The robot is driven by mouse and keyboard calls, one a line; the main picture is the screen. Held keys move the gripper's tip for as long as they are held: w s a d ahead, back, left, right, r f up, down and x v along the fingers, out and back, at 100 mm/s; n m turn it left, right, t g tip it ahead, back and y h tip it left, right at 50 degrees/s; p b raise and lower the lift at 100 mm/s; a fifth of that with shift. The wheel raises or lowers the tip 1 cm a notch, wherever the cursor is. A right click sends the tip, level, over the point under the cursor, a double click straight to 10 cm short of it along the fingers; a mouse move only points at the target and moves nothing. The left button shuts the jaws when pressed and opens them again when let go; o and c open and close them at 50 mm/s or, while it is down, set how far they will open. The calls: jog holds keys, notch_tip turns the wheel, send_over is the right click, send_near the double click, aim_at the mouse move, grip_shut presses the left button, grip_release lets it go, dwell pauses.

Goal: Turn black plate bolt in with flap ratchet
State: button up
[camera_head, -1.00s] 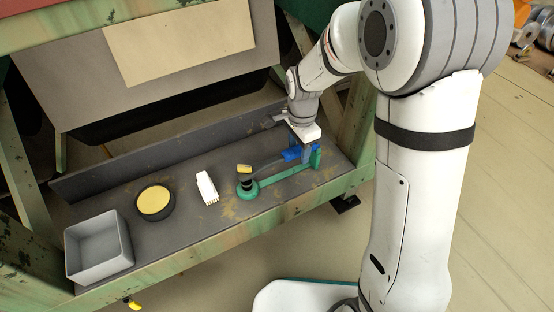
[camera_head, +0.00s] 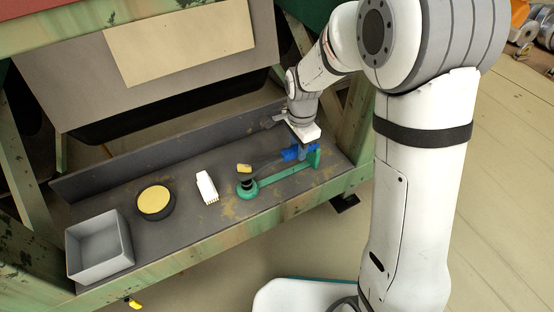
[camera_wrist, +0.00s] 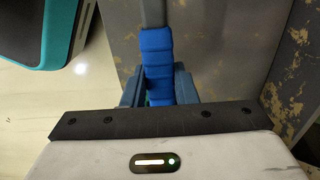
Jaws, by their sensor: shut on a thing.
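The flap ratchet has a blue grip (camera_head: 290,154), a grey bar (camera_head: 266,163) and a yellow piece (camera_head: 244,168) at its head end. Its head stands over a dark upright part (camera_head: 246,181) on the round end of a green fixture (camera_head: 280,177). The ratchet lies roughly along the fixture's arm. My gripper (camera_head: 302,150) points down and is shut on the blue grip. In the wrist view the blue grip (camera_wrist: 158,62) runs between my fingers (camera_wrist: 157,88). I cannot make out the black plate bolt itself; the ratchet head hides that spot.
On the grey shelf (camera_head: 225,222) stand a grey open box (camera_head: 98,250), a round dark tin with a yellow top (camera_head: 155,201) and a white brush (camera_head: 207,188). A green upright block (camera_head: 315,158) stands at the fixture's right end. A green frame leg (camera_head: 358,125) is close at right.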

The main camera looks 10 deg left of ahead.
grip_shut()
jog(key=shift+s+r+p, duration=0.1)
jog(key=shift+r+p, duration=0.6)
jog(key=shift+r+p, duration=2.4)
jog(key=shift+r, duration=0.55)
